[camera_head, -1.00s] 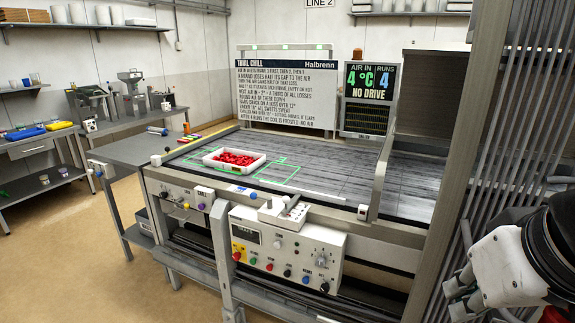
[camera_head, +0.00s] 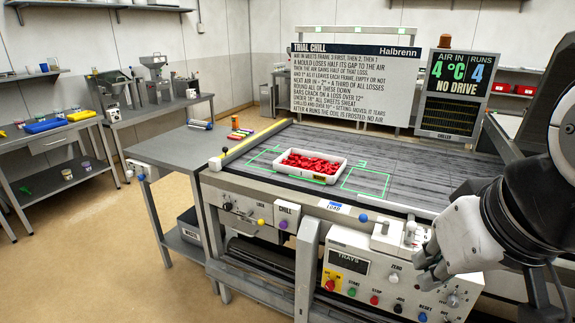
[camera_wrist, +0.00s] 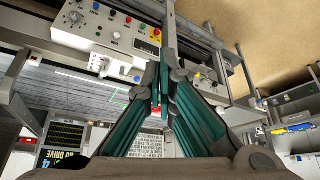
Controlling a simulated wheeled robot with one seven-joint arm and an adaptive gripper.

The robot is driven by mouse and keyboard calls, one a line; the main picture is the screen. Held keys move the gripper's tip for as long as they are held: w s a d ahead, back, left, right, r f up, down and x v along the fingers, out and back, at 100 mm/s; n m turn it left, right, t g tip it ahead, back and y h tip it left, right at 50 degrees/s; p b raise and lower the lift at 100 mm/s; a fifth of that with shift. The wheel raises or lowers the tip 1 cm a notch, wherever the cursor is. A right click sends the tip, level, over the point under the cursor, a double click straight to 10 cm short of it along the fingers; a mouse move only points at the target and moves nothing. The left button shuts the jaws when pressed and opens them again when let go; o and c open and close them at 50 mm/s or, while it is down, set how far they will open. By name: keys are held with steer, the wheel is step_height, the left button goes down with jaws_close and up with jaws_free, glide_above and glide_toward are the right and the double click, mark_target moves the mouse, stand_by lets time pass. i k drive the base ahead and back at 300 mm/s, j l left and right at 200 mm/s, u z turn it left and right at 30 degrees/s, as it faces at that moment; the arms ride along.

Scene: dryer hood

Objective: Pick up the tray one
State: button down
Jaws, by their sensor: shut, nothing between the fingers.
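A white tray (camera_head: 303,174) filled with red pieces sits on the dark slatted conveyor bed (camera_head: 400,165), between green outlined frames, in the head view. My gripper (camera_head: 432,263) is at the right of that view, over the control panel, well to the right of the tray and nearer to me. In the wrist view my gripper's dark green fingers (camera_wrist: 164,78) are closed together and empty. A little red shows behind the fingers there, but the tray itself is mostly hidden in that view.
A control panel (camera_head: 375,280) with knobs and buttons stands along the machine's front. A chill sign (camera_head: 350,85) and a display (camera_head: 455,90) rise behind the bed. Open floor lies left.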

mark_target(322, 168)
steer(key=i+j+u, duration=0.25)
steer(key=j+u, duration=0.2)
steer(key=i+j+u, duration=1)
steer(key=i+u, duration=0.25)
steer(key=i+z, duration=0.25)
steer(key=i+j+z, duration=0.1)
steer(key=i+z, duration=0.15)
steer(key=i+l+z, duration=0.1)
steer(key=z, duration=0.4)
steer(key=i+z, duration=0.3)
steer(key=z, duration=0.15)
steer(key=i+j+z, duration=0.1)
steer(key=z, duration=0.4)
steer(key=i+j+z, duration=0.15)
steer(key=i+z, duration=0.15)
steer(key=z, duration=0.15)
steer(key=i+z, duration=0.3)
steer(key=z, duration=0.15)
steer(key=i+j+z, duration=0.25)
steer(key=z, duration=0.2)
steer(key=i, duration=0.05)
